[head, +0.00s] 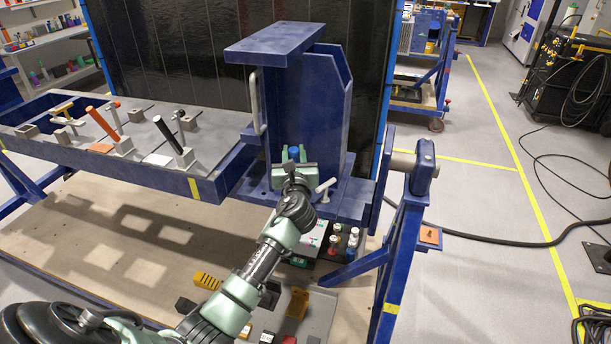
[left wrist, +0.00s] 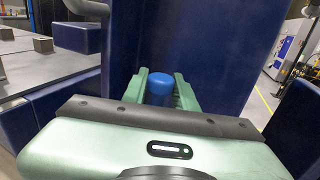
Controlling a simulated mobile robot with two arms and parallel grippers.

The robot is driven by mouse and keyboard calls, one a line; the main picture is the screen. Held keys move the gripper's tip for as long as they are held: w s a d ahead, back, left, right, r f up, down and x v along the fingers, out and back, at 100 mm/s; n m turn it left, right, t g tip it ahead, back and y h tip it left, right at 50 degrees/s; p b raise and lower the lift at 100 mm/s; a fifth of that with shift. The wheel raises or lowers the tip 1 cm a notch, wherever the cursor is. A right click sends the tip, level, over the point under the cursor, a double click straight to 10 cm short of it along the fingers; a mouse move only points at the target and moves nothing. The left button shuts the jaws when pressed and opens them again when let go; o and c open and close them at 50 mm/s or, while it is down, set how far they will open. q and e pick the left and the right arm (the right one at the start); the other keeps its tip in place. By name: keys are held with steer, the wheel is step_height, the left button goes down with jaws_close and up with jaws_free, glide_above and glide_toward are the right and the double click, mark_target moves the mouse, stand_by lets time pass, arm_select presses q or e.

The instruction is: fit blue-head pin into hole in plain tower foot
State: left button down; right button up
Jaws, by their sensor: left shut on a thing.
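The blue-head pin shows as a blue round head (head: 293,152) in the head view and also in the left wrist view (left wrist: 160,86). My left gripper (head: 292,160) is shut on it, with one green finger on each side of the head. The pin's shank is hidden behind the gripper. The gripper is in front of the blue tower (head: 318,110), over the near side of its foot (head: 345,203). The hole under the pin is hidden, so I cannot tell whether the pin is in it. My right gripper is not in view.
A pale T-shaped handle (head: 325,188) stands on the foot just right of my gripper. A grey handle bar (head: 257,102) is on the tower's left side. Clamps with black and orange levers (head: 185,156) stand on the jig table at left. Several small bottles (head: 350,243) sit below.

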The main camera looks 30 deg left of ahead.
arm_select(q)
steer(key=shift+w+a+r+y, duration=0.1)
steer(key=shift+w+a+y, duration=0.2)
steer(key=shift+w+a, duration=0.25)
steer(key=shift+s, duration=0.15)
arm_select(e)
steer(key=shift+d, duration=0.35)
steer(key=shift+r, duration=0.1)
